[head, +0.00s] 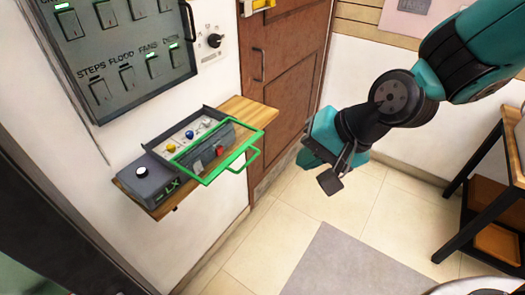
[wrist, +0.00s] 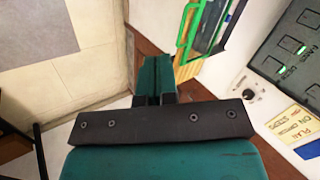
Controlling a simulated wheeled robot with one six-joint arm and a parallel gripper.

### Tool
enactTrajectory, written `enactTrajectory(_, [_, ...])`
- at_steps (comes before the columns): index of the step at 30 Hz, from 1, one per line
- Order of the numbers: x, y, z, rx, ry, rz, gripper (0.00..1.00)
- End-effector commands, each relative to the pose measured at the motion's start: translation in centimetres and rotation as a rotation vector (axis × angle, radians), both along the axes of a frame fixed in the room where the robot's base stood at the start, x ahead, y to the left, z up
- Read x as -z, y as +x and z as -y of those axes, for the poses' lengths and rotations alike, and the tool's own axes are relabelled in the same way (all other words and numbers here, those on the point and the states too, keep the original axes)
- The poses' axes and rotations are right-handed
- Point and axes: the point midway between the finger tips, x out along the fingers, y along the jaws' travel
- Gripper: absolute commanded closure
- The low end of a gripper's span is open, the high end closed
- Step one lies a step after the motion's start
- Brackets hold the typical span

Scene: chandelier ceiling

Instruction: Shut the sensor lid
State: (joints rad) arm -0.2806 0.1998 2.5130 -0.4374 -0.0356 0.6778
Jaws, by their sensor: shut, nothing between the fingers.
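The sensor lid is a green-edged frame with a handle loop (head: 254,160), on a dark grey control box (head: 222,137). In the head view the frame stands out past the box's front edge, so the lid looks open; its exact angle is hard to tell. Inside the box are yellow, blue and white knobs and a red button. The green frame also shows in the wrist view (wrist: 184,38), at the top right of centre. My gripper (head: 325,171) is shut and empty, in the air to the right of the lid, apart from it. It shows in the wrist view (wrist: 155,75).
The box stands on a wooden wall shelf (head: 257,110), beside a small grey unit (head: 148,180) marked LX. A switch panel (head: 118,45) hangs above. A brown door (head: 285,85) is behind. A dark-framed table (head: 484,170) stands right. The floor between is clear.

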Motion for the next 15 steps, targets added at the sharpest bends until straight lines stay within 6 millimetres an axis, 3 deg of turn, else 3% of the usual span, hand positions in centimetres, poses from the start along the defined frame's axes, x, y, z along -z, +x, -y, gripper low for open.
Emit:
enactTrajectory(6, [2.2,3.1,-0.4,0.273,0.113,-0.05,1.0])
enactTrajectory(15, [4.9,4.7,-1.9,0.302,0.129,-0.054,1.0])
